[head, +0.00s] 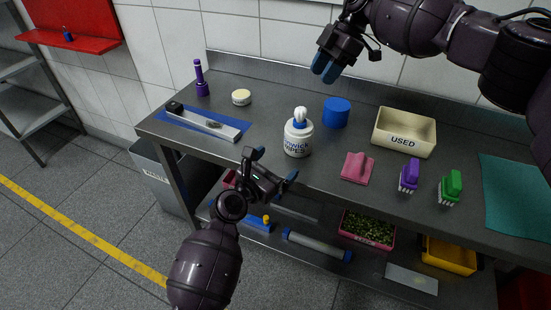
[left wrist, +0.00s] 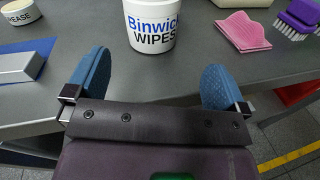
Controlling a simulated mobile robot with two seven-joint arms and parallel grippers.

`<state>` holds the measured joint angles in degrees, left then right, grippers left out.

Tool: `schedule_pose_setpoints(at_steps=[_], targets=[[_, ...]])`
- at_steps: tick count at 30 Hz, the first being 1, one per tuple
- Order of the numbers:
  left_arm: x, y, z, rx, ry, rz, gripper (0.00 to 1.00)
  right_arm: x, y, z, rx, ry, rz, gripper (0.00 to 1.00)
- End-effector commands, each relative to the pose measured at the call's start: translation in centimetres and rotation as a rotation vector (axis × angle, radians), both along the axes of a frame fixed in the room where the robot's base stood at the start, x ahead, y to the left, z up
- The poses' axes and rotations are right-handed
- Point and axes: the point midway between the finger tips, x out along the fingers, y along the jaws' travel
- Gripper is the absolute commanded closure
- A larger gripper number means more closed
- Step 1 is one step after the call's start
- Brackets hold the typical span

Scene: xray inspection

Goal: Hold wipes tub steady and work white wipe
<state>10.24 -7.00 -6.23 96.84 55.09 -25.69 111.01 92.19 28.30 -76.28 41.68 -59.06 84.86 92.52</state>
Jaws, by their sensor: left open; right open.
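The wipes tub (head: 297,140) is white with blue and black lettering and stands upright on the grey table. The white wipe (head: 300,114) sticks up from the tub's blue top. In the left wrist view the tub (left wrist: 151,22) is cut off at the top edge, beyond and between my fingers. My left gripper (head: 271,170) is open at the table's front edge, short of the tub and not touching it; its blue fingertips also show in the left wrist view (left wrist: 155,85). My right gripper (head: 326,67) is open and empty, above the back of the table.
A blue cylinder (head: 336,112) and a cream bin marked USED (head: 404,132) stand right of the tub. A pink folded cloth (head: 357,168), a purple brush (head: 409,177) and a green brush (head: 450,187) lie at the front right. A long tool (head: 205,122) lies left.

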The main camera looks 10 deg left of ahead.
Motion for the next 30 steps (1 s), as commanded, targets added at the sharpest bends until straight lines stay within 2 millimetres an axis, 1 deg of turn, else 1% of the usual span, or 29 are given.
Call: schedule_pose_setpoints(at_steps=[3,7,11,24,30], targets=[[1.1,-0.1,0.3,-0.101,0.035,0.027,0.0,0.0,0.0,0.0,0.0,0.0,0.0,0.57],[1.7,-0.2,0.5,-0.149,0.051,0.036,0.0,0.0,0.0,0.0,0.0,0.0,0.0,0.57],[2.6,-0.7,0.6,-0.156,0.053,0.038,0.0,0.0,0.0,0.0,0.0,0.0,0.0,0.57],[8.1,-3.7,0.6,-0.15,0.052,0.036,0.0,0.0,0.0,0.0,0.0,0.0,0.0,0.57],[10.0,-4.8,0.6,-0.149,0.051,0.036,0.0,0.0,0.0,0.0,0.0,0.0,0.0,0.57]])
